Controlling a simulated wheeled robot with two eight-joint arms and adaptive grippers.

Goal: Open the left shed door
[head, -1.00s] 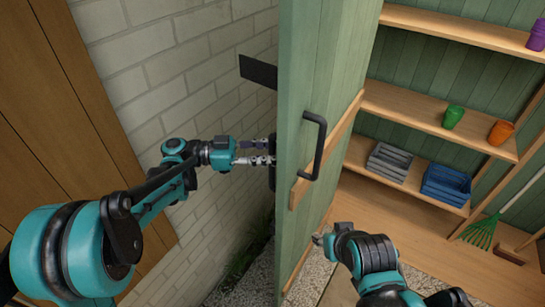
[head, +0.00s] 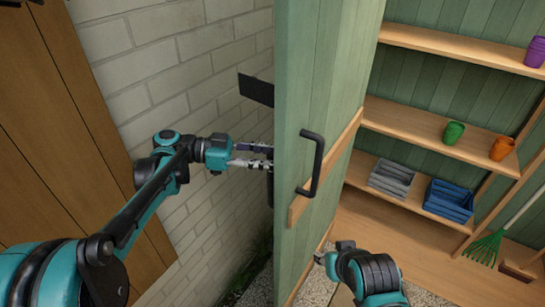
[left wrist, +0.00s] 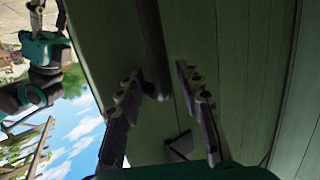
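The green left shed door (head: 325,100) stands swung open, seen nearly edge-on, with the shed interior to its right. A black handle (head: 317,165) is on the face toward the shed. My left gripper (head: 268,156) is on the other side, by the brick wall, its fingers apart and their tips partly hidden at the door edge. In the left wrist view, the open fingers (left wrist: 158,95) flank the end of a dark bar (left wrist: 152,45) in front of the green door face; contact is unclear. My right gripper (head: 325,260) is low beside the door; its fingers are not clear.
A pale brick wall (head: 175,75) stands close behind my left arm. Shelves (head: 425,125) inside hold a purple pot (head: 535,52), a green pot (head: 453,132), an orange pot (head: 502,148), a grey crate (head: 391,178) and a blue crate (head: 448,198). A green rake (head: 485,247) leans at the right.

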